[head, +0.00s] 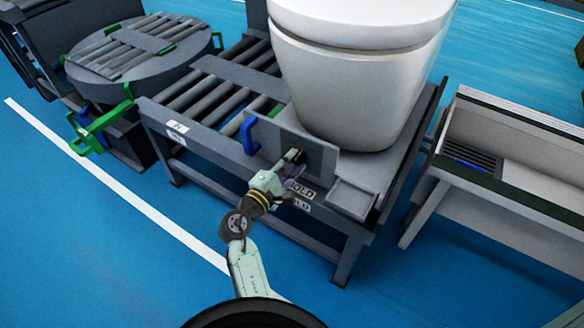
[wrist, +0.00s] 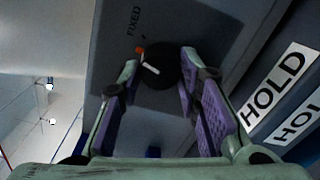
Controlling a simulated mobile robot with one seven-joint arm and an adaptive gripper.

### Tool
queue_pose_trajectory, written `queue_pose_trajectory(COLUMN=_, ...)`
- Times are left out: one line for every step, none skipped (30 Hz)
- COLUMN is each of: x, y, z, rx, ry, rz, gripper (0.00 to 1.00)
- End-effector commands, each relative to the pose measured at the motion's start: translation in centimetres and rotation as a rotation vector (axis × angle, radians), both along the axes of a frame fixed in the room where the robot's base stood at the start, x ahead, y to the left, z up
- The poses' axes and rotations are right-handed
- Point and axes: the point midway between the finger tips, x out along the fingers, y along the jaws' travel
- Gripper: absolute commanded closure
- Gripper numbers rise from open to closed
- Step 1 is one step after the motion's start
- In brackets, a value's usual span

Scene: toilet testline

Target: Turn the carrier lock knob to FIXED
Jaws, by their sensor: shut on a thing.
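The carrier lock knob (wrist: 165,66) is a round black knob with a short white pointer line, set on a grey panel (wrist: 110,50). The word FIXED (wrist: 133,20) is printed beyond it in the wrist view, with a small orange mark (wrist: 140,49) at the knob's edge. The white line slants and lies near the orange mark, not clearly in line with it. My gripper (wrist: 158,80) has its purple-padded fingers on both sides of the knob and is shut on it. In the head view my gripper (head: 292,170) is at the upright panel, largely hiding the knob.
A large white toilet (head: 355,75) stands on the carrier behind the panel (head: 322,160). A blue handle (head: 249,135) is left of my gripper. HOLD labels (wrist: 273,92) are at right in the wrist view. A grey trough (head: 510,165) stands right; blue floor is open in front.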

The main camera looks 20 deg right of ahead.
Motion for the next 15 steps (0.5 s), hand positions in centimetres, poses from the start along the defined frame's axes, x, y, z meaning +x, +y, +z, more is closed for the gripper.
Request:
queue_pose_trajectory(x=-0.01, y=-0.03, z=-0.32, rx=0.027, ry=-0.037, rz=0.000, gripper=0.97)
queue_pose_trajectory(x=0.00, y=-0.03, z=-0.32, rx=0.044, ry=-0.058, rz=-0.001, gripper=0.97)
queue_pose_trajectory(x=0.00, y=-0.03, z=-0.32, rx=0.066, ry=-0.084, rz=-0.001, gripper=0.97)
queue_pose_trajectory(x=0.01, y=-0.03, z=-0.30, rx=0.082, ry=-0.105, rz=-0.001, gripper=0.97)
queue_pose_trajectory(x=0.00, y=-0.02, z=-0.27, rx=0.095, ry=-0.124, rz=0.000, gripper=0.97)
queue_pose_trajectory(x=0.00, y=-0.03, z=-0.23, rx=0.115, ry=-0.149, rz=-0.001, gripper=0.97)
queue_pose_trajectory(x=0.01, y=-0.02, z=-0.22, rx=0.129, ry=-0.166, rz=0.000, gripper=0.97)
queue_pose_trajectory(x=0.00, y=-0.04, z=-0.23, rx=0.143, ry=-0.183, rz=0.000, gripper=0.97)
queue_pose_trajectory(x=0.00, y=-0.04, z=-0.21, rx=0.159, ry=-0.204, rz=0.000, gripper=0.97)
queue_pose_trajectory(x=-0.01, y=-0.05, z=-0.18, rx=0.171, ry=-0.220, rz=-0.001, gripper=0.97)
queue_pose_trajectory(x=-0.01, y=-0.05, z=-0.15, rx=0.181, ry=-0.233, rz=0.000, gripper=0.97)
queue_pose_trajectory(x=-0.03, y=-0.05, z=-0.12, rx=0.195, ry=-0.251, rz=0.000, gripper=0.97)
queue_pose_trajectory(x=-0.03, y=-0.04, z=-0.11, rx=0.206, ry=-0.263, rz=0.000, gripper=0.97)
queue_pose_trajectory(x=-0.02, y=-0.04, z=-0.10, rx=0.215, ry=-0.274, rz=0.000, gripper=0.97)
queue_pose_trajectory(x=-0.02, y=-0.02, z=-0.10, rx=0.226, ry=-0.288, rz=0.000, gripper=0.97)
